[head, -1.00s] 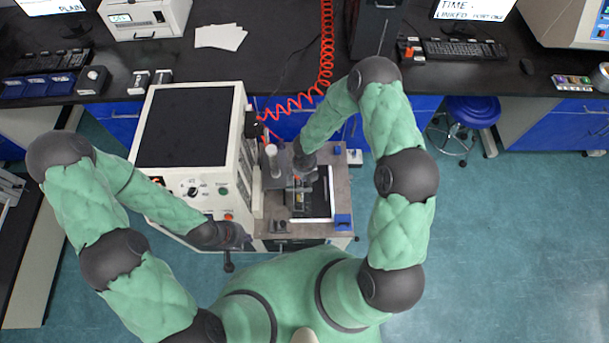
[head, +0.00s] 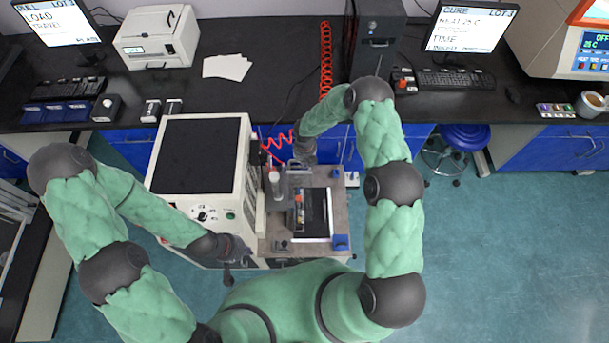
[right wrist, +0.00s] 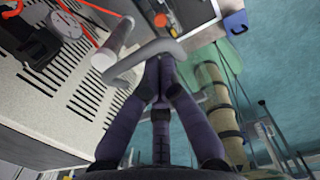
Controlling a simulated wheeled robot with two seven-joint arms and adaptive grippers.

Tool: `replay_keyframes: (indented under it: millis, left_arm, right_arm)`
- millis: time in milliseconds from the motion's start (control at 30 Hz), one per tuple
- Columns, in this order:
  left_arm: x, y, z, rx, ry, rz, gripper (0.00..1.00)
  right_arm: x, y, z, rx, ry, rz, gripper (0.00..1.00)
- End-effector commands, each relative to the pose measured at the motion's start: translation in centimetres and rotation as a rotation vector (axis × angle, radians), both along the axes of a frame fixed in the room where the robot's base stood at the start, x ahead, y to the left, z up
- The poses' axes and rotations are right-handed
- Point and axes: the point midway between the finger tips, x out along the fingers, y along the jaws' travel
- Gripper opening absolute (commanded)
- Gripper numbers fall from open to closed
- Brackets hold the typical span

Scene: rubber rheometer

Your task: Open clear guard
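The rheometer is a pale box (head: 232,185) with a black top and a bench plate (head: 335,185) on its right. The clear guard is hard to make out; a faint see-through panel (head: 297,182) shows at the plate's back. My right gripper (head: 302,160) is at that back edge. In the right wrist view, its fingers (right wrist: 161,62) close together at a grey bent handle bar (right wrist: 128,66), apparently gripping it. A pale upright cylinder (right wrist: 112,48) stands beside the bar. My left gripper (head: 232,250) is by the box's front right corner; its fingers are too small to read.
A red coiled hose (head: 326,60) hangs behind the machine. The dark bench (head: 270,95) behind holds monitors and a keyboard (head: 455,79). Open floor lies to the right.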

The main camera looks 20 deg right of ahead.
Motion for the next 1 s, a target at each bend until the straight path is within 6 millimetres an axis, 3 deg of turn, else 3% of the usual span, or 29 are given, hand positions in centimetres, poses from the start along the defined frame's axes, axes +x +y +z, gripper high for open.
replay_keyframes:
  millis: [33, 200, 433, 700, 1000]
  left_arm:
    - [0.0, 0.0, -0.1, 0.000, 0.000, 0.000, 0.00]
    - [0.0, 0.0, -1.7, 0.000, 0.001, 0.000, 0.00]
    - [0.0, 0.0, -4.0, 0.000, 0.001, 0.000, 0.00]
    - [0.0, 0.0, -5.7, 0.000, 0.001, 0.000, 0.00]
    - [0.0, 0.0, -6.0, 0.000, 0.000, 0.000, 0.00]
  right_arm:
    - [1.5, -0.4, 0.6, 0.000, -0.009, -0.005, 0.00]
    - [4.9, -1.3, 1.4, 0.000, -0.007, -0.002, 0.00]
    - [8.3, -2.3, 2.0, 0.000, -0.005, 0.000, 0.00]
    - [10.5, -3.0, 2.4, 0.000, -0.002, 0.000, 0.00]
    - [11.1, -3.2, 2.6, 0.000, -0.001, 0.001, 0.00]
